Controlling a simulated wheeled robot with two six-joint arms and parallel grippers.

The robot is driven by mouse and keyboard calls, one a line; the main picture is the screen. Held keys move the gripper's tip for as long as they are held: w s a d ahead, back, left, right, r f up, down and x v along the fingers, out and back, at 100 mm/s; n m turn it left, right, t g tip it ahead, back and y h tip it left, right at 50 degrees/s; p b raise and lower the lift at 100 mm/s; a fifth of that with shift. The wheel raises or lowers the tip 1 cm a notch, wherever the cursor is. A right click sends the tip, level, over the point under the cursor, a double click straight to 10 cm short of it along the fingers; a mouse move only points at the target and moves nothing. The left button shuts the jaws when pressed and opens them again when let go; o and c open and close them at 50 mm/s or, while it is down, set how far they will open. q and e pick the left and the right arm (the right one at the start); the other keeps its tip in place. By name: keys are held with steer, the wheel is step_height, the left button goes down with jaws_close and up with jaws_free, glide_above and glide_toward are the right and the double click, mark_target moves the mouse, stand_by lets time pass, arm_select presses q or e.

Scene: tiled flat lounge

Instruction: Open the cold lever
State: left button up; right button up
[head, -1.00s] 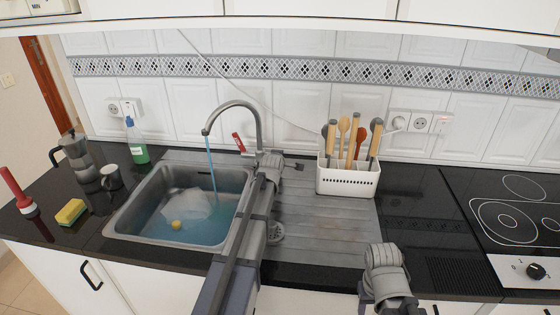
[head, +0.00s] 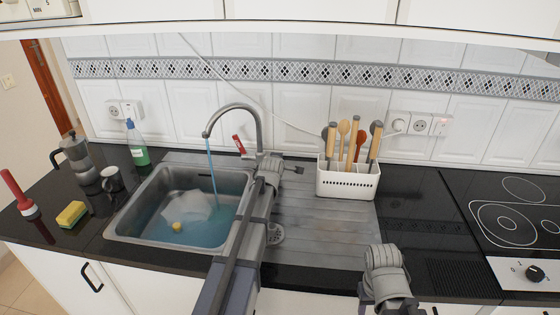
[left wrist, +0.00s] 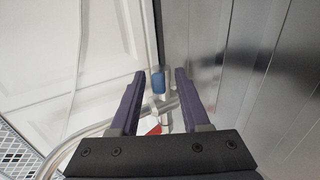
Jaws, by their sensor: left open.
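The tap (head: 236,106) is a curved metal spout at the back of the sink, with water running from it. Its red-marked lever (head: 238,145) sticks out on the left side and also shows in the left wrist view (left wrist: 154,130). The cold lever, with a blue end (left wrist: 158,82), lies between the fingers in the left wrist view; in the head view my arm hides it. My left gripper (left wrist: 160,72) is open around the blue end, and I cannot tell whether either finger touches it. In the head view the left gripper (head: 292,168) is beside the tap base. My right gripper is not in view.
The sink (head: 125,220) holds water and a small yellow thing (head: 177,227). A white utensil holder (head: 346,184) stands close right of my left gripper. A green bottle (head: 139,152), moka pot (head: 77,158), mug (head: 112,179) and sponge (head: 71,214) stand left; a hob (head: 510,215) is right.

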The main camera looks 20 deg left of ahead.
arm_select(q)
steer(key=p+v, duration=0.2)
steer(key=v, duration=0.4)
steer(key=shift+s+r, duration=0.1)
steer(key=shift+s, duration=0.05)
steer(key=shift+r+p, duration=0.1)
steer(key=shift+p, duration=0.25)
